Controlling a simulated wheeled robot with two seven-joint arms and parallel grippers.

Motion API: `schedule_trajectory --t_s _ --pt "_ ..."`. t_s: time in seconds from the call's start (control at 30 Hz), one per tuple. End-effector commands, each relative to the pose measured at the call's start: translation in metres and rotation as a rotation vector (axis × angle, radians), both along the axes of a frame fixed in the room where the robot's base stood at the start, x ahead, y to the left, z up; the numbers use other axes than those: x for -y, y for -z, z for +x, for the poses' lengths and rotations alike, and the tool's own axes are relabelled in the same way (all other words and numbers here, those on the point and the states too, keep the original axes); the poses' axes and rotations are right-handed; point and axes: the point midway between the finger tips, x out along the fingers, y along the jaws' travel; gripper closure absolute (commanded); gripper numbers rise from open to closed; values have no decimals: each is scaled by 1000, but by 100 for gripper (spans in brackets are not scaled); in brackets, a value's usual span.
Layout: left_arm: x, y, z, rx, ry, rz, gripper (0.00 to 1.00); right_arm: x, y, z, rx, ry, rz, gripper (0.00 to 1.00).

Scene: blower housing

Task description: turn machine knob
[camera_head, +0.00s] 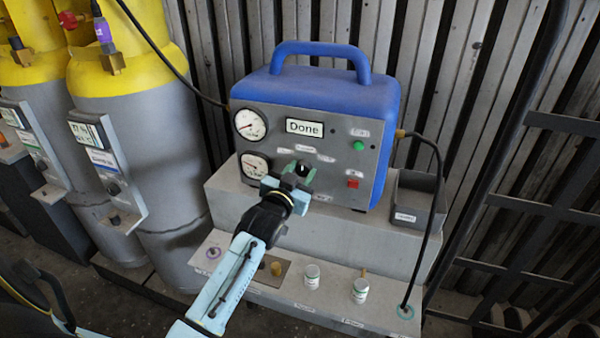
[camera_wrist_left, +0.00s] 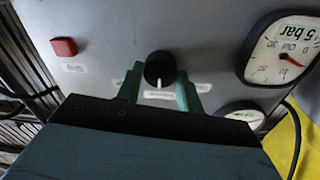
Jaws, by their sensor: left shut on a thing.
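The machine is a blue box (camera_head: 322,88) with a grey front panel and a top handle. Its small display (camera_head: 305,127) reads "Done". The black knob (camera_wrist_left: 159,68) with a white pointer mark is on the panel. In the left wrist view the pointer faces the bottom of the picture. My left gripper (camera_head: 290,180) is at the panel, its green fingers on either side of the knob, shut on it. In the head view the gripper largely hides the knob. My right gripper is in neither view.
Two round gauges (camera_head: 250,124) are left of the knob; a green button (camera_head: 359,145) and red button (camera_head: 352,183) are right of it. White jars (camera_head: 312,276) stand on the lower step. Yellow-topped grey cylinders (camera_head: 135,140) are at left, an open grey bin (camera_head: 408,216) at right.

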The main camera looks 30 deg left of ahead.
Motion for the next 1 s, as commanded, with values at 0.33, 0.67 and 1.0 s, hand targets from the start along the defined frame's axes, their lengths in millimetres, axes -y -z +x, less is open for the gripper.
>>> schedule_trajectory --t_s 0.33,0.67,1.0 --pt "1 -3 0 -45 1 178 86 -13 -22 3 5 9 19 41" --pt "2 -3 1 -115 1 477 86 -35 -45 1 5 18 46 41" --pt "3 -1 1 -185 1 769 86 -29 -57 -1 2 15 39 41"
